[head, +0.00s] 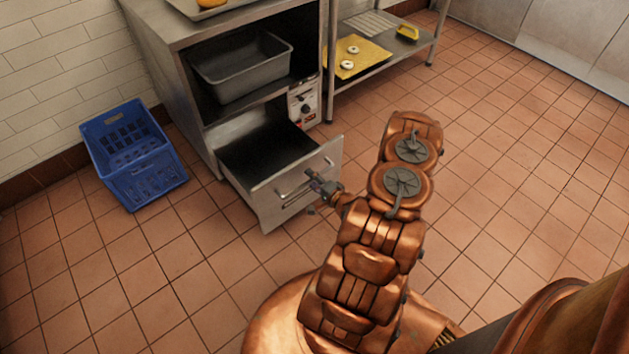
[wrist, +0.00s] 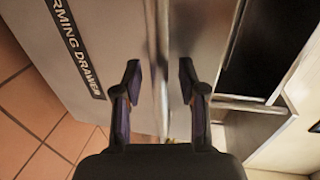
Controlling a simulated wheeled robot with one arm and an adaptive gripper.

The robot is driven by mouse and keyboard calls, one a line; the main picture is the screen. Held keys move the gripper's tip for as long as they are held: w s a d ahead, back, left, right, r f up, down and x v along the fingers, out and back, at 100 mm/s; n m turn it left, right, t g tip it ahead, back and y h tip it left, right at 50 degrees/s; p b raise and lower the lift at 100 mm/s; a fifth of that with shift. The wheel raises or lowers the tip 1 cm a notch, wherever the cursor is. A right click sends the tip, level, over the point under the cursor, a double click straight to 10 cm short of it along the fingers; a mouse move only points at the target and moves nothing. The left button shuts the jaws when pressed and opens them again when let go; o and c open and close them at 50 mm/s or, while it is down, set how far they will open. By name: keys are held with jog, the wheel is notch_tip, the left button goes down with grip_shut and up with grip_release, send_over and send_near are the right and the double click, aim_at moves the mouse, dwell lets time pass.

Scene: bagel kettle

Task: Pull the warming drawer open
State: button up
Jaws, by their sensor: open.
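The warming drawer (head: 268,208) stands pulled out from the bottom of the steel cabinet, with its dark, empty-looking inside showing. Its bar handle (head: 292,190) runs across the front panel. My gripper (head: 315,183) is at the right part of this handle. In the wrist view the drawer front carries a "WARMING DRAWER" label (wrist: 76,45). There my gripper (wrist: 160,80) is open, with one finger on each side of a narrow upright metal strip that looks like the handle. I cannot tell whether either finger touches it.
A blue crate (head: 133,160) stands on the floor left of the cabinet. A grey pan (head: 240,75) sits on the shelf above the drawer. A control panel with a knob (head: 304,105) is right of it. The tiled floor is clear to the right.

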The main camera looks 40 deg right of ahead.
jog(key=v, duration=1.2)
dwell(0.8)
